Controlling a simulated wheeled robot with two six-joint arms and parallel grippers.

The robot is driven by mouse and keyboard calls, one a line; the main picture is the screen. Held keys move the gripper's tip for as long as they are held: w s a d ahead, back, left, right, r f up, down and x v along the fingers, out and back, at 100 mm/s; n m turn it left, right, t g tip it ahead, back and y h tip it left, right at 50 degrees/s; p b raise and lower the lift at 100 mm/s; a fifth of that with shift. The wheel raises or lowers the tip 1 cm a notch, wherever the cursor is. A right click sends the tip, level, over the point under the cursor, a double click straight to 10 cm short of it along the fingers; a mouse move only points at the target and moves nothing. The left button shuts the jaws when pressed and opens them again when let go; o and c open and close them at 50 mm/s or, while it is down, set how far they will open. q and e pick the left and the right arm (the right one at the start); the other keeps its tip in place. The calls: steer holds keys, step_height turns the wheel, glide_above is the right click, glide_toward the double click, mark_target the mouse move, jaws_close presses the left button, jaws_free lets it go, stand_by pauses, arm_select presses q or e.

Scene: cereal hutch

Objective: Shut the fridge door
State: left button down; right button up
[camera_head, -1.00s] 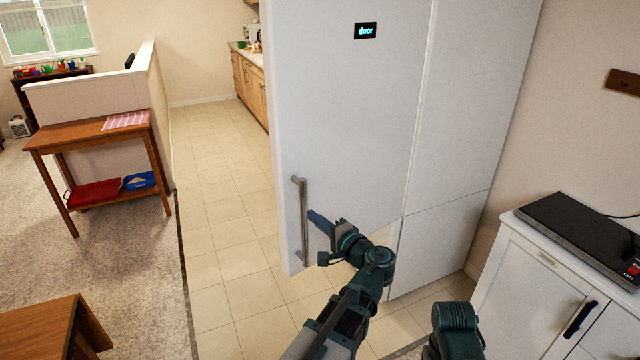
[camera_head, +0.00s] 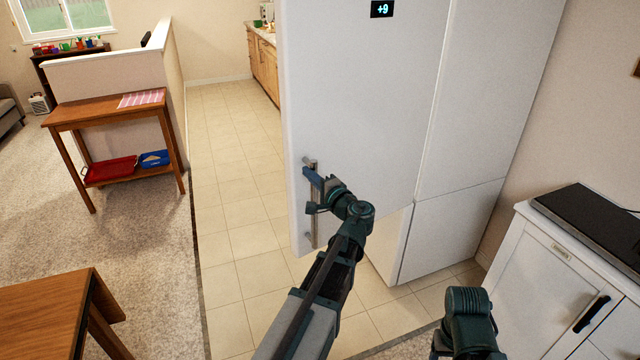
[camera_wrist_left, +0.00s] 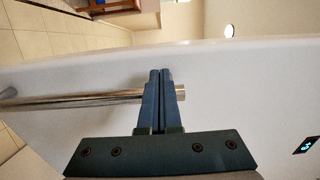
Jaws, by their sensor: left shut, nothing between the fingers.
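The white fridge door (camera_head: 365,100) stands out from the fridge body (camera_head: 475,110), outer face towards me. It looks open, hinged at its right edge, its lower edge slanting out over the floor. A grey bar handle (camera_head: 309,239) runs upright near its free left edge. My left gripper (camera_head: 308,174) is shut and empty at the handle's upper end. In the left wrist view its fingers (camera_wrist_left: 161,75) overlap the handle bar (camera_wrist_left: 90,101); whether they touch it I cannot tell. My right gripper is out of view.
A white cabinet (camera_head: 555,265) with a black top unit (camera_head: 595,230) stands at the right. A wooden side table (camera_head: 85,115) and another wooden table (camera_head: 50,310) stand at the left. Tiled floor (camera_head: 235,215) left of the door is clear.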

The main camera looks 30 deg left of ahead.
mark_target(298, 164)
arm_select(q)
steer(key=shift+x, duration=1.65)
steer(key=shift+a, duration=0.15)
